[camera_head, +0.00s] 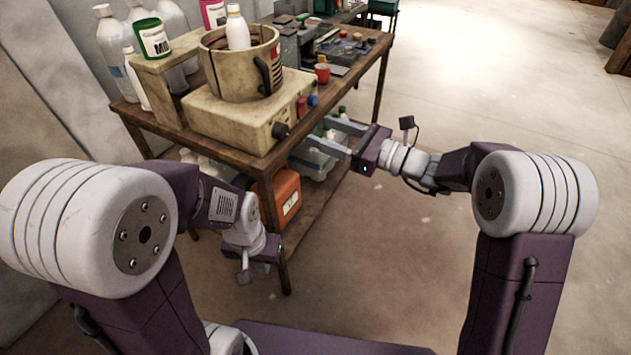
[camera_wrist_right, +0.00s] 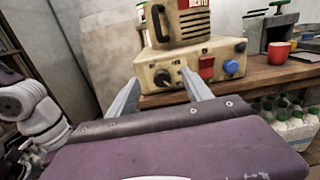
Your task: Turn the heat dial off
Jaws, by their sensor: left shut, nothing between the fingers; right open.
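The heater base (camera_head: 235,115) is a worn cream box on the wooden bench. Its front has a black dial (camera_head: 280,130), also plain in the right wrist view (camera_wrist_right: 162,78), with a light pointer mark; I take this as the heat dial, since its label is too small to read. My right gripper (camera_head: 318,129) is open and empty, pointing at the front panel. In the right wrist view its fingers (camera_wrist_right: 160,78) frame the dial, seemingly short of it. My left gripper (camera_head: 274,253) is shut and low in front of the bench; its fingers are hardly visible.
A red switch (camera_wrist_right: 206,67) and a blue knob (camera_wrist_right: 231,67) sit right of the dial. A beige pot (camera_head: 235,80) holding a white bottle (camera_head: 237,28) stands on the base. A red cup (camera_head: 322,73) is nearby. Bottles stand under the bench (camera_head: 365,85). The floor at right is clear.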

